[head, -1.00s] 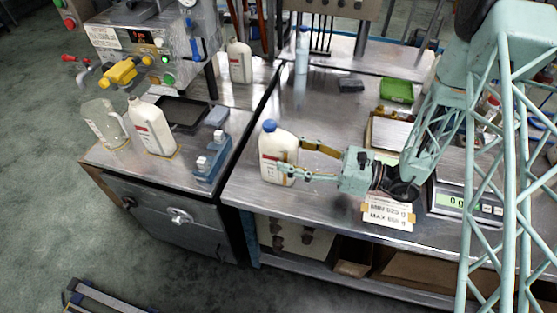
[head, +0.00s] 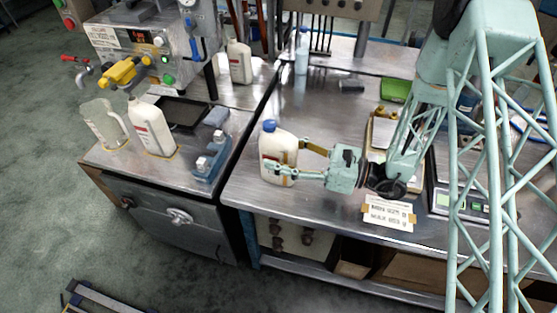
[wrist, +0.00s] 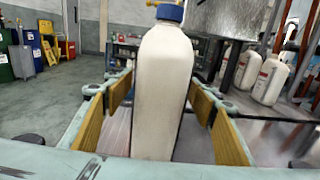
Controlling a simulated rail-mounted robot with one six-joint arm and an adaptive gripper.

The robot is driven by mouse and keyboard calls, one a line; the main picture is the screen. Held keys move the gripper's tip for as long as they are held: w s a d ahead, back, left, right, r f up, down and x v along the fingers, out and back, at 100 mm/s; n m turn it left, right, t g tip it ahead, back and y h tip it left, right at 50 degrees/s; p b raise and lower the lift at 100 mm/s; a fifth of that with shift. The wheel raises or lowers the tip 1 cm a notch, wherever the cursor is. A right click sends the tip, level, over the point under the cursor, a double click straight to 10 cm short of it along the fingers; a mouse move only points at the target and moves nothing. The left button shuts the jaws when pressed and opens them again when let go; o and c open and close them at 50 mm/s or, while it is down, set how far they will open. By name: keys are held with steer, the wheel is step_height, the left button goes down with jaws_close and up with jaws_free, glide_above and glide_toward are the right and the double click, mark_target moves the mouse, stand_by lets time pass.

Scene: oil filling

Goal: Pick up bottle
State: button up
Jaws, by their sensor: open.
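A white bottle with a blue cap (head: 268,146) stands upright on the metal bench, near its left edge. In the wrist view the same bottle (wrist: 164,85) fills the middle, between the two fingers. My gripper (head: 291,163) reaches in from the right, with one finger on the far side of the bottle and one on the near side. The fingers are open, and the wrist view shows gaps between the bottle and both tan finger pads. The lower end of the bottle is hidden in the wrist view by my gripper's body.
A filling machine (head: 150,50) stands at the left, with white jugs (head: 152,128) on its table. A scale (head: 461,205) and a paper label (head: 388,213) lie right of the bottle. A green tray (head: 395,90) is at the back.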

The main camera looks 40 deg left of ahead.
mark_target(279, 145)
steer(key=shift+c, duration=0.6)
steer(key=c, duration=1.3)
steer(key=shift+c, duration=0.3)
steer(key=shift+r, duration=0.15)
steer(key=shift+r+p, duration=0.4)
steer(key=shift+r, duration=1.35)
steer(key=s+d+r, duration=0.1)
steer(key=s+d, duration=1)
steer(key=shift+d+r+p, duration=0.15)
steer(key=shift+d+p, duration=0.15)
steer(key=shift+p, duration=0.15)
